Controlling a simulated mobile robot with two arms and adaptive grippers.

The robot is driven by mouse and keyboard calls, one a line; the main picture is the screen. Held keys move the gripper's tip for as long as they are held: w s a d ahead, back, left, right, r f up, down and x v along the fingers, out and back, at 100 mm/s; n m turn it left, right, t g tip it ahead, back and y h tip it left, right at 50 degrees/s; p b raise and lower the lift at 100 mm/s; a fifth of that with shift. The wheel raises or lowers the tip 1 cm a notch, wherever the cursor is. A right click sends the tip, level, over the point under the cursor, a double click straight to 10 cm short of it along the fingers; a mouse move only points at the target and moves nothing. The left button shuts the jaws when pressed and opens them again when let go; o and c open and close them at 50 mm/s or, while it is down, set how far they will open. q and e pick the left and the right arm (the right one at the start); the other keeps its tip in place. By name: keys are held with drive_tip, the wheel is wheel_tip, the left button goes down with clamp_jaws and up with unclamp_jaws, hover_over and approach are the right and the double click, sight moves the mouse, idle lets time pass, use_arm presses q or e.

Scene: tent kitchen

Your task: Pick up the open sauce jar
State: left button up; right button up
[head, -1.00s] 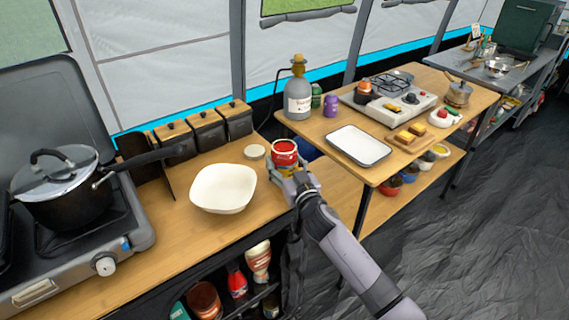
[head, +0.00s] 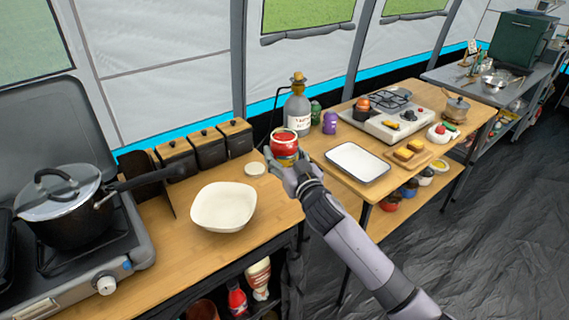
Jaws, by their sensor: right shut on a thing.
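The open sauce jar (head: 285,142) shows red sauce at its open top and stands upright in my right gripper (head: 284,158). The gripper is shut on the jar from the near right side. The jar is raised above the right end of the wooden counter. A round pale lid (head: 254,168) lies on the counter to its left. My left gripper is not in the head view.
A white bowl (head: 223,206) sits on the counter left of the jar, with a lidded pot (head: 64,205) on the stove further left. Dark canisters (head: 207,147) line the back. A second table holds a bottle (head: 297,108) and a white tray (head: 357,162).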

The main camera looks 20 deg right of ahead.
wheel_tip(320, 180, up, 10)
drive_tip(key=shift+r, duration=0.25)
idle(0.6)
drive_tip(key=shift+r, duration=0.2)
